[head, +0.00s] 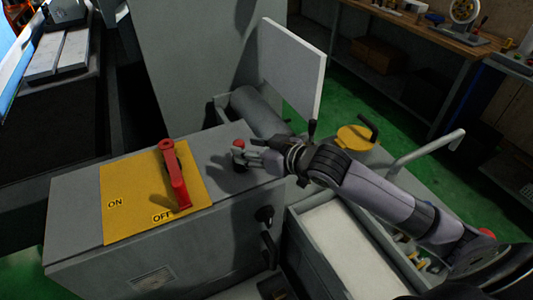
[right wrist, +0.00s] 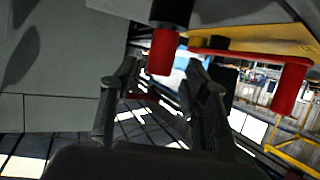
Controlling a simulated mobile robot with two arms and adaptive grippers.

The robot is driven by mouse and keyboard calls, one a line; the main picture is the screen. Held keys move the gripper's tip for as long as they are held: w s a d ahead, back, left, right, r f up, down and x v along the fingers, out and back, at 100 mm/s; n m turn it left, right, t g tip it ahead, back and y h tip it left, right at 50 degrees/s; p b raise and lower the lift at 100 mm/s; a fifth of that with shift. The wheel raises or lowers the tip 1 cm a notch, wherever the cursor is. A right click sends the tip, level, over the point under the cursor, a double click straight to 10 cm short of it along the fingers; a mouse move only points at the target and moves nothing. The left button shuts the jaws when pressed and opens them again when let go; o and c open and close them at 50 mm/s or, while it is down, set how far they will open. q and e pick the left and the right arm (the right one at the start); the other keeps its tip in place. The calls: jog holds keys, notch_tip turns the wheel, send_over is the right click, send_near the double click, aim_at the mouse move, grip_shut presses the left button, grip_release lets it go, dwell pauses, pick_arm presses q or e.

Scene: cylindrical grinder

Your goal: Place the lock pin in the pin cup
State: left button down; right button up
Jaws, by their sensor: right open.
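A small red-topped piece, apparently the lock pin (head: 238,143), stands on the grey cabinet top just right of the yellow ON/OFF plate. In the right wrist view the red pin end (right wrist: 162,52) meets a black collar, apparently the pin cup (right wrist: 171,12), against the grey surface. My right gripper (head: 247,152) is open close beside the red piece. In the wrist view its fingers (right wrist: 163,78) are spread either side of the red end, and I see no grip on it. The pin's lower part is hidden. My left gripper is not in view.
A red lever (head: 175,175) is on the yellow plate (head: 120,190), left of my right gripper. A grey upright panel (head: 293,68) and a grey cylinder (head: 258,110) stand behind.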

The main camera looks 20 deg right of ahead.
jog(key=b+v, duration=0.1)
jog(key=v, duration=0.6)
jog(key=shift+s, duration=0.25)
jog(key=shift+d, duration=0.1)
